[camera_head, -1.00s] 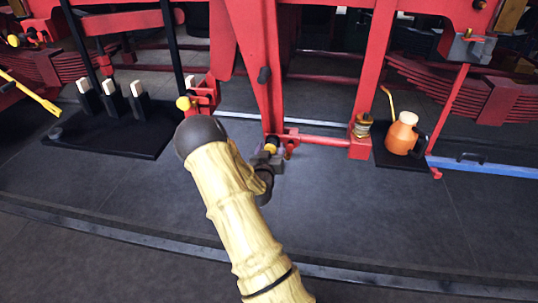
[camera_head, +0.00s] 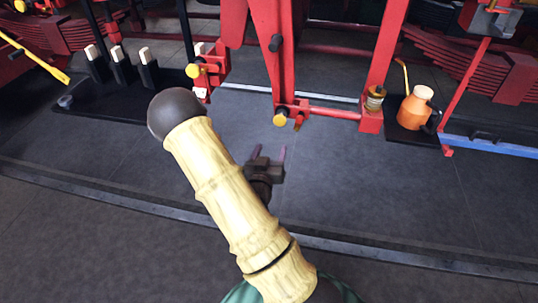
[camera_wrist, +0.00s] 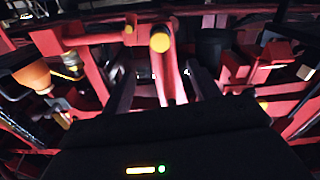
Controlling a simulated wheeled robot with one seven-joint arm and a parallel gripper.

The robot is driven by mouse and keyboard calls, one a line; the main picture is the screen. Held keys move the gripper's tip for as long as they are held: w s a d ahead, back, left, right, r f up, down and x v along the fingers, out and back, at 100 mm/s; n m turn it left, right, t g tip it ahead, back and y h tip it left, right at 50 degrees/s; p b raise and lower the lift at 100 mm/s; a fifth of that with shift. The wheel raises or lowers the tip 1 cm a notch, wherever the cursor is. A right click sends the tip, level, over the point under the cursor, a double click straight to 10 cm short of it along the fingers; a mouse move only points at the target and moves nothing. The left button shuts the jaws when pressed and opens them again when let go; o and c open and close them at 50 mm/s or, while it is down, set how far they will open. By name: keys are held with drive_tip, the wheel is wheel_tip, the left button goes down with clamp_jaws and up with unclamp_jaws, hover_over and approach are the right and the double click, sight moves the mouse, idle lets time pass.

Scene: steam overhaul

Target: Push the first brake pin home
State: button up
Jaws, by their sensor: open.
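A yellow-headed brake pin (camera_head: 280,119) sits at the foot of the red brake hanger (camera_head: 279,62), where a red crossbar joins. Its round yellow end faces me, and it also shows in the wrist view (camera_wrist: 160,41). How deep the pin is seated I cannot tell. My gripper (camera_head: 267,152) is open and empty, in front of and below the pin, with a clear gap. In the wrist view my gripper's dark fingers (camera_wrist: 162,85) stand apart, pointing toward the hanger.
A second yellow-ended pin (camera_head: 193,71) shows on a red bracket to the left. A black mat (camera_head: 115,108) holds upright dark blocks with pale tops. An orange oil can (camera_head: 415,107) stands at the right. The dark floor in front is clear.

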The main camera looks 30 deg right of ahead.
drive_tip(key=shift+p+v, duration=0.55)
drive_tip(key=shift+v, duration=0.3)
drive_tip(key=s+a+n+g+y, duration=0.15)
drive_tip(key=a+g+y, duration=0.45)
drive_tip(key=a+y, duration=0.6)
drive_tip(key=s+a+r+n+g+p, duration=0.1)
drive_tip(key=s+a+r+n+g, duration=0.4)
drive_tip(key=s+r, duration=0.4)
wheel_tip(320, 180, up, 10)
drive_tip(key=s+a+p, duration=0.1)
drive_tip(key=p, duration=1)
drive_tip(key=shift+n+t+y, duration=0.35)
drive_tip(key=shift+t+y, duration=0.05)
